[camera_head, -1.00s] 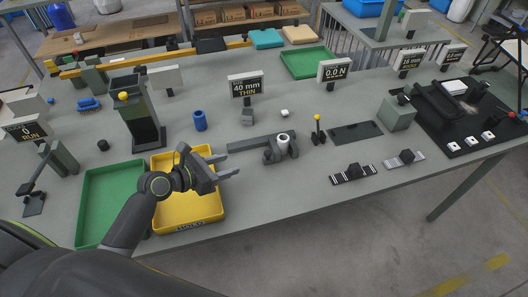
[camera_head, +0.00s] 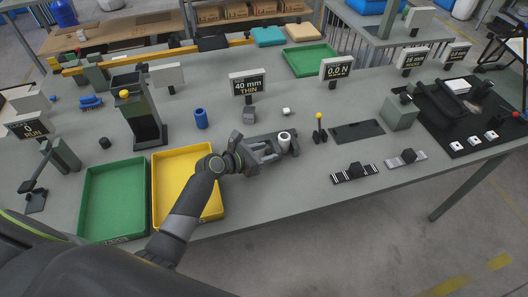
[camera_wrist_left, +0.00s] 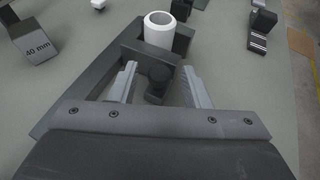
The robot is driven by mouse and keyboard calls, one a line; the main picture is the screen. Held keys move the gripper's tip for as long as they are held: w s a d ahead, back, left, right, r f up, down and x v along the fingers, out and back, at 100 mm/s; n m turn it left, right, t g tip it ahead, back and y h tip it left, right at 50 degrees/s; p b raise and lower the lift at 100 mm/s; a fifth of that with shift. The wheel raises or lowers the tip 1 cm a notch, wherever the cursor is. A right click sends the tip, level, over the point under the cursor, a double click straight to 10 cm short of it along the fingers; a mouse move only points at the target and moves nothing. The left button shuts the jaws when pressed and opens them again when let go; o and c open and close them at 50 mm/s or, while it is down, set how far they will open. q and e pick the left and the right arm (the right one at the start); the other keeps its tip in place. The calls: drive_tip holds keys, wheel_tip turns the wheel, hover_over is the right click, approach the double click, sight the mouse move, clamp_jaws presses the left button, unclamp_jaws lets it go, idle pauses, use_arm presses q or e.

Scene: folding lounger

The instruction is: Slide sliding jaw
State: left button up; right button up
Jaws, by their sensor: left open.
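A dark grey measuring fixture (camera_head: 292,150) lies on the bench in the middle of the head view, largely covered by my left gripper. It also shows in the left wrist view (camera_wrist_left: 97,87). A white hollow cylinder (camera_head: 284,137) stands upright at its far end, also seen in the wrist view (camera_wrist_left: 157,30). My left gripper (camera_head: 272,148) is open over the fixture. My right gripper is out of view.
A yellow tray (camera_head: 160,190) and a green tray (camera_head: 88,205) lie left of the fixture. A 40 mm block (camera_wrist_left: 34,45) shows in the wrist view. A yellow-topped lever (camera_head: 319,128) stands to the right.

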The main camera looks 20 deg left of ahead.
use_arm(q)
clamp_jaws()
drive_tip(key=shift+s+a+p, duration=0.3)
drive_tip(key=shift+s+a, duration=0.4)
drive_tip(key=shift+a, duration=0.3)
drive_tip(key=shift+s+a+p, duration=0.3)
drive_tip(key=shift+s+a, duration=0.35)
drive_tip(key=shift+a, duration=0.35)
unclamp_jaws()
drive_tip(key=shift+w+d, duration=0.1)
drive_tip(key=shift+d, duration=0.05)
drive_tip(key=b+v, duration=0.1)
drive_tip(key=v, duration=1.6)
drive_tip(key=shift+a, duration=0.3)
drive_tip(key=shift+s+f, duration=0.1)
drive_tip(key=shift+s, duration=0.15)
